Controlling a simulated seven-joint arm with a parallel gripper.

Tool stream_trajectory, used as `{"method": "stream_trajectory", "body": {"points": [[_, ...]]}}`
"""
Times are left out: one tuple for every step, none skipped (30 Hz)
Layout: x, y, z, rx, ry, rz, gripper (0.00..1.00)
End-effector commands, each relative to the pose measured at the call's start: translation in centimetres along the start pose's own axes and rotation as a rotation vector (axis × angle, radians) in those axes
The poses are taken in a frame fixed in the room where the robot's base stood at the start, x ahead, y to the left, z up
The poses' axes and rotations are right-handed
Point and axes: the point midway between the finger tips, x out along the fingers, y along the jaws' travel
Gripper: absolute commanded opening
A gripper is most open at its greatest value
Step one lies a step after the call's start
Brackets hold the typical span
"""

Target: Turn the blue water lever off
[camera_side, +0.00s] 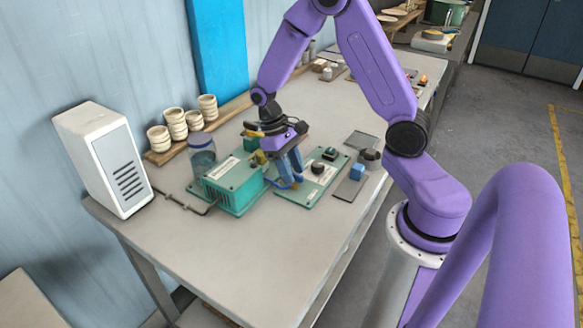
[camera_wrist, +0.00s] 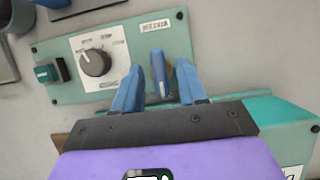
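The blue water lever (camera_wrist: 157,68) shows in the wrist view on a green panel (camera_wrist: 118,37), just below a label that reads WATER upside down. My gripper (camera_wrist: 161,74) has its two blue fingers apart, one on each side of the lever, with a visible gap on both sides. In the side view my gripper (camera_side: 291,181) points down at the left end of the flat green panel (camera_side: 295,195). There the fingers hide most of the lever. How deep the fingertips reach along the lever I cannot tell.
A black knob (camera_wrist: 96,62) and a small teal block (camera_wrist: 46,73) sit left of the lever. A raised green box (camera_side: 237,184) stands close beside my gripper. A jar (camera_side: 202,155) and a white unit (camera_side: 110,160) stand further left. The table front is clear.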

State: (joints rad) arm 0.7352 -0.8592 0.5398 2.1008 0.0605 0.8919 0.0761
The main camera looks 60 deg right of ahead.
Motion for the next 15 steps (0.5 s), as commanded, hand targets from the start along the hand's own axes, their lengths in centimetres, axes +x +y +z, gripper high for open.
{"method": "stream_trajectory", "body": {"points": [[-0.01, 0.0, 0.0, 0.0, 0.0, 0.0, 0.28], [-0.02, 0.0, 0.0, 0.0, 0.0, 0.0, 0.19], [-0.02, 0.0, -0.01, 0.0, 0.0, 0.0, 0.06], [-0.02, 0.0, -0.01, 0.0, 0.0, 0.0, 0.0], [-0.02, 0.0, -0.01, 0.0, 0.0, 0.0, 0.0], [-0.03, 0.0, -0.01, 0.0, 0.0, 0.0, 0.0], [-0.03, -0.01, -0.01, 0.0, 0.0, 0.0, 0.0], [-0.03, -0.01, -0.01, 0.0, 0.0, 0.0, 0.0], [-0.04, -0.01, -0.01, 0.001, 0.0, -0.001, 0.0], [-0.04, 0.0, -0.01, 0.003, 0.0, -0.001, 0.0], [-0.04, 0.0, -0.01, 0.005, 0.0, -0.002, 0.0], [-0.05, 0.01, -0.02, 0.01, 0.0, -0.004, 0.0], [-0.05, 0.02, -0.02, 0.014, 0.0, -0.006, 0.0], [-0.05, 0.02, -0.02, 0.021, 0.0, -0.009, 0.0], [-0.06, 0.02, -0.02, 0.031, 0.0, -0.013, 0.0]]}}
